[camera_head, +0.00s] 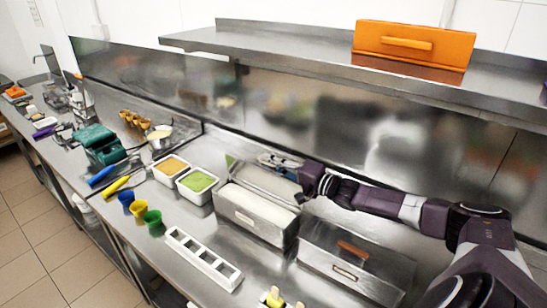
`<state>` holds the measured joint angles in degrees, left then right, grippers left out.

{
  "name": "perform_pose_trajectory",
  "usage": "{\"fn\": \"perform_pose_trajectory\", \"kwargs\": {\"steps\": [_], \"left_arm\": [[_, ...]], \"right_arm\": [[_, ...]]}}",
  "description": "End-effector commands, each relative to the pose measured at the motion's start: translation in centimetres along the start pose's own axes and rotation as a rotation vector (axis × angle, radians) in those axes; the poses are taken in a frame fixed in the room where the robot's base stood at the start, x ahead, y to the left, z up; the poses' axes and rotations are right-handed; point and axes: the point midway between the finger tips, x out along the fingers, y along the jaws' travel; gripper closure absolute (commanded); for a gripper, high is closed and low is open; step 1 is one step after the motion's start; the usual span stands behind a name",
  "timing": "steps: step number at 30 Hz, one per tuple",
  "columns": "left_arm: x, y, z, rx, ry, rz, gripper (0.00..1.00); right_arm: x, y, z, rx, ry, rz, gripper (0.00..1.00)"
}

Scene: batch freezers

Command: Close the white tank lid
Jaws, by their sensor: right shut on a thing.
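The white tank (250,218) is a steel box with white contents showing through its open top. Its lid (262,180) stands raised and tilted back along the tank's rear edge. My right gripper (277,162) is at the upper edge of this lid, behind the tank, and is shut on the lid. The lid's handle is hidden from this side, and the fingertips are partly hidden by the lid. My left gripper is not in view.
A closed steel tank (338,272) with a brown handle stands to the right. Tubs of orange (172,165) and green (197,182) contents stand to the left. A white mould tray (203,259) lies in front. A steel shelf (300,57) with an orange box (413,43) overhangs behind.

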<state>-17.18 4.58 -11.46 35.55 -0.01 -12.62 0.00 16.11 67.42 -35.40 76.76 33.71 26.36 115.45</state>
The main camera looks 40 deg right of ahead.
Motion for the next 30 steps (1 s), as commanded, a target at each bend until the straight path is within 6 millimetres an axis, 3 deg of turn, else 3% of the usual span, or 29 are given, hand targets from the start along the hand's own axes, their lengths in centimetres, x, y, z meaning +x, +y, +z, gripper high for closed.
{"fn": "perform_pose_trajectory", "kwargs": {"steps": [9, 27, 28, 30], "left_arm": [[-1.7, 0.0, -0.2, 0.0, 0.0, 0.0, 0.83], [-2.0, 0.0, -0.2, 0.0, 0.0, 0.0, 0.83], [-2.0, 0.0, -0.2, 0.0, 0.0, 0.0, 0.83], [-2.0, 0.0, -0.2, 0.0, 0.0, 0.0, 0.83]], "right_arm": [[0.0, -0.7, 1.6, -0.086, -0.001, 0.0, 1.0], [0.0, -0.7, 2.3, -0.081, -0.005, -0.002, 1.0], [0.0, -0.7, 2.3, -0.081, -0.005, -0.002, 0.87], [0.0, -0.7, 2.2, -0.082, -0.005, -0.002, 0.79]]}}
